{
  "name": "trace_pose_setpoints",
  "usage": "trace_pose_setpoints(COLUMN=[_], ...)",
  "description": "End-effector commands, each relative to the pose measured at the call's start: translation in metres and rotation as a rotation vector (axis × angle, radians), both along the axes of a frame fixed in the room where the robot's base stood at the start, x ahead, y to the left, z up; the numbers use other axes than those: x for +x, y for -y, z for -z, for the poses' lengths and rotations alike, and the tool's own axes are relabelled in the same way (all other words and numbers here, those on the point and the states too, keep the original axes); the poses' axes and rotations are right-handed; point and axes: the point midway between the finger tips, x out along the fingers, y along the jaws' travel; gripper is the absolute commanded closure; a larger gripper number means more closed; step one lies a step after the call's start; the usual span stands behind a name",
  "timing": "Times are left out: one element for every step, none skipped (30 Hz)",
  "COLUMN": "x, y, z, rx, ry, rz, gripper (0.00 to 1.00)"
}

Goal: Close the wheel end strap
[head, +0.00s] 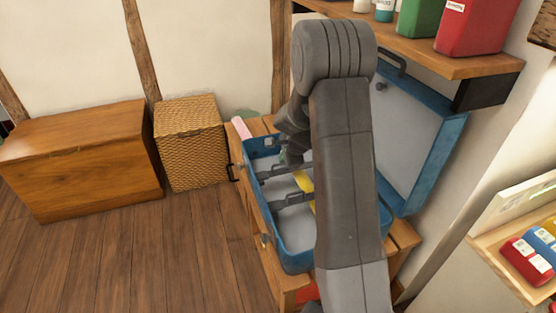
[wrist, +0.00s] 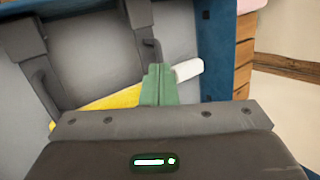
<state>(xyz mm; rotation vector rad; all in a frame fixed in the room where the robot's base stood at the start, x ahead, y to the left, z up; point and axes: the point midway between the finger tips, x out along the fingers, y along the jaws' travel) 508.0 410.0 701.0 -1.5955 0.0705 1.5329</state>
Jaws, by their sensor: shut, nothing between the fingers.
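A blue case (head: 290,262) lies open on a wooden stand, its lid (head: 409,130) raised at the right. Inside the case are a dark strap (head: 268,172) nearer the far end and another dark strap (head: 283,198) nearer the middle. In the wrist view, straps show at the left (wrist: 38,80) and top centre (wrist: 147,40); I cannot tell which is the wheel end strap. My gripper, with green fingers (wrist: 158,85), is shut and empty, low inside the case near the top-centre strap. My arm hides much of the case in the head view.
A yellow item with a white end (wrist: 187,70) lies behind my fingers. A shelf (head: 450,62) with bottles overhangs the lid. A wicker basket (head: 190,145) and a wooden chest (head: 80,155) stand left. The floor (head: 150,255) at front left is clear.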

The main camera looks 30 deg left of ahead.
Motion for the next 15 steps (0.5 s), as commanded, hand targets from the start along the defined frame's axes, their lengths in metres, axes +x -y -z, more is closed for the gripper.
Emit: trace_pose_setpoints(x=[-0.003, -0.006, -0.009, -0.011, -0.014, -0.016, -0.018, -0.02, -0.023, -0.024, -0.026, -0.028, -0.029, -0.03, -0.032], y=[0.005, 0.008, 0.011, 0.014, 0.017, 0.021, 0.024, 0.026, 0.029, 0.031, 0.033, 0.035, 0.037, 0.038, 0.04], z=[-0.013, -0.019, -0.026, -0.032, -0.037, -0.044, -0.048, -0.053, -0.059, -0.063, -0.066, -0.07, -0.073, -0.076, -0.078], rx=[0.002, 0.002, 0.002, 0.002, 0.002, 0.002, 0.001, 0.002, 0.002, 0.002, 0.002, 0.002, 0.002, 0.002, 0.002], ry=[0.002, 0.002, 0.002, 0.002, 0.001, 0.002, 0.002, 0.002, 0.002, 0.002, 0.002, 0.001, 0.001, 0.001, 0.001], rz=[0.002, 0.001, 0.001, 0.001, 0.0, 0.001, 0.001, 0.001, 0.001, 0.001, 0.001, 0.0, 0.0, 0.0, 0.0], gripper=[1.0, 1.0, 1.0, 1.0, 1.0, 1.0, 1.0, 1.0, 1.0, 1.0, 1.0, 1.0, 1.0, 1.0, 1.0])
